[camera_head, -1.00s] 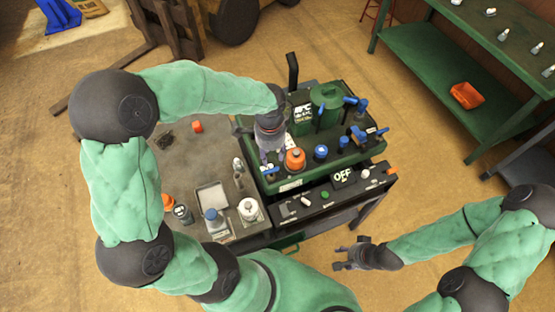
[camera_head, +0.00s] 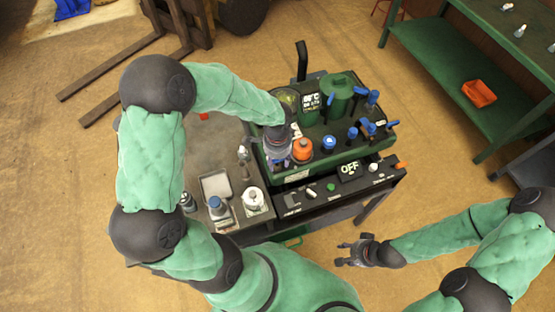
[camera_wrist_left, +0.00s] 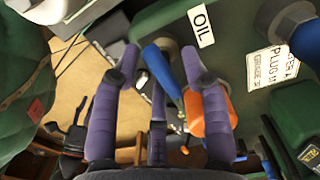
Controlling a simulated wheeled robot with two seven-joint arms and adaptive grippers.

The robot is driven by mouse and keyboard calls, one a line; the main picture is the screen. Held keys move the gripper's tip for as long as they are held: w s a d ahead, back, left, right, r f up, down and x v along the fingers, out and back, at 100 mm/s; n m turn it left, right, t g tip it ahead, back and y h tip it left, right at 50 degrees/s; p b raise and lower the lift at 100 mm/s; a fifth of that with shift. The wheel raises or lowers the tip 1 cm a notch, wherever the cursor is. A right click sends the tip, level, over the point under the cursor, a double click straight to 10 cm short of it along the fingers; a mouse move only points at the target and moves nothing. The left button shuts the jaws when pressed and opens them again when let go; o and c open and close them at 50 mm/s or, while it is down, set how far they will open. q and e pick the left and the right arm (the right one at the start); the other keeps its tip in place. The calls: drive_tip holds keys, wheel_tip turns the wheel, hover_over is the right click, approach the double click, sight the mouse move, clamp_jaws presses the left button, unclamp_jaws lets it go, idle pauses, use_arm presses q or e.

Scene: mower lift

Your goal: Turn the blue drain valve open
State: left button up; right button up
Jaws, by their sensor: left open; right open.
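A blue lever handle (camera_wrist_left: 162,70), which I take for the drain valve, shows in the left wrist view beside a white label reading "OIL". My left gripper (camera_head: 278,156) is at the front left corner of the green machine (camera_head: 345,155). In the left wrist view the open purple fingers (camera_wrist_left: 160,58) lie on either side of the blue handle; I cannot tell if they touch it. In the head view the gripper mostly hides this handle. My right gripper (camera_head: 352,252) is open and empty, low in front of the machine, apart from it.
An orange cap (camera_head: 302,150) stands just right of my left gripper. A blue cap (camera_head: 329,143) and several blue levers (camera_head: 370,127) are farther right. A control panel (camera_head: 330,190) reads "OFF". A grey tabletop (camera_head: 190,155) adjoins on the left. Floor at front right is clear.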

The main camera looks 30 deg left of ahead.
use_arm(q)
clamp_jaws()
